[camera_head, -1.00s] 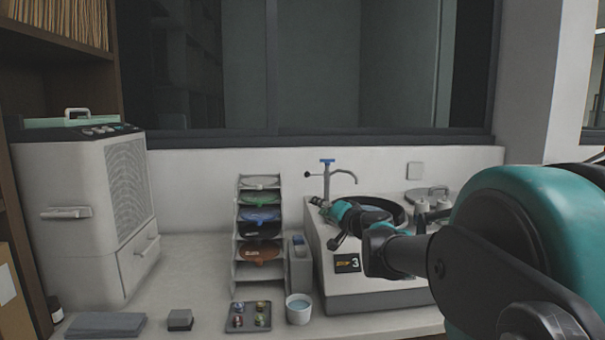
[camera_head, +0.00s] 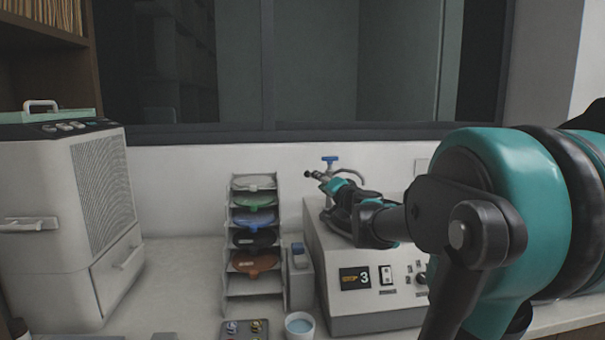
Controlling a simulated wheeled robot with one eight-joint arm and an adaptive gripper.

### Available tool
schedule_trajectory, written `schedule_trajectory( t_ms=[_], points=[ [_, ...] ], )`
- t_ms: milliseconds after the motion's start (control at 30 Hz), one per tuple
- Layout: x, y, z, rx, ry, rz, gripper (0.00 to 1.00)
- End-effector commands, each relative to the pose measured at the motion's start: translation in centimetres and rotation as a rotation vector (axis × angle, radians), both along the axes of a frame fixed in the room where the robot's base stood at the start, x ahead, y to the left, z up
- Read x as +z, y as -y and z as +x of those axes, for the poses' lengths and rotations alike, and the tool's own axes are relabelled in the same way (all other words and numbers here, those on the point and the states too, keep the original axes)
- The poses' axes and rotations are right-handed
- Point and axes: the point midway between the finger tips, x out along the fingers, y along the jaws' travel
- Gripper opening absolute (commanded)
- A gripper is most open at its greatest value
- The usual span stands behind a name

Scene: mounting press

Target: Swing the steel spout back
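The steel spout (camera_head: 351,172) is a thin curved tube at the back of the grey press unit (camera_head: 350,300). It arches to the right from an upright post topped by a blue handle (camera_head: 330,159). A short side rod with a dark knob (camera_head: 309,174) shows left of the post. My gripper (camera_head: 326,181) is teal and black and reaches in from the right, in front of the post and below the spout. It overlaps them in the picture; I cannot tell whether it touches. Its fingers are small and partly hidden, so their opening is unclear. The lower post is hidden.
A rack of coloured discs (camera_head: 254,220) and a small grey box (camera_head: 299,276) stand left of the press. A white cup (camera_head: 299,325) and a tray (camera_head: 236,330) are in front. A large white cabinet (camera_head: 68,220) stands far left. My arm covers the right side.

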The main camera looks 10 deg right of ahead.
Motion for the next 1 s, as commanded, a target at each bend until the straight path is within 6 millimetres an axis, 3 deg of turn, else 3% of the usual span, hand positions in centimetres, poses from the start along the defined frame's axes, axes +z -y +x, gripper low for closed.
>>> schedule_trajectory(
  t_ms=[600, 800, 1000],
  points=[
    [0.0, -3.0, 10.1, 0.002, 0.0, 0.0, 0.37],
    [0.0, -3.6, 12.5, 0.0, 0.0, 0.0, 0.37],
    [0.0, -4.0, 13.5, 0.0, 0.0, 0.0, 0.37]
  ],
)
